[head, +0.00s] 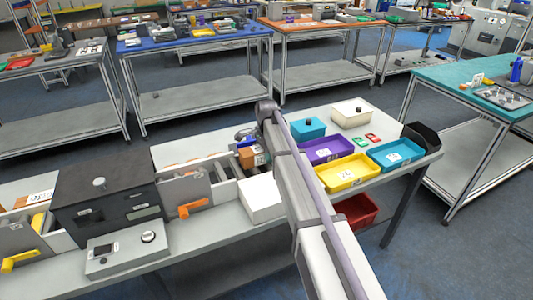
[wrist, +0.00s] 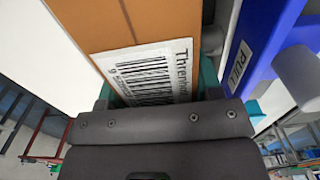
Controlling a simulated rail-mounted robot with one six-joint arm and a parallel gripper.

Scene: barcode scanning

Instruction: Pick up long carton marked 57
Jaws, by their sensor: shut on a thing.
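An orange-brown carton (wrist: 130,22) fills the upper middle of the wrist view. Its white label (wrist: 150,72) carries a barcode and part of the word "Thren…"; no 57 can be read. My gripper (wrist: 157,88) is shut on this carton, with a teal finger at each side of it. In the head view a small brown carton (head: 247,157) with a pale label shows just left of my arm, at the bench's middle. My gripper is mostly hidden behind the arm there.
A blue block marked "PULL" (wrist: 258,40) stands close right of the carton in the wrist view. In the head view, purple (head: 326,149), yellow (head: 347,171) and blue (head: 395,153) trays lie right of my arm. A white box (head: 261,199) and grey bins (head: 185,191) stand left.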

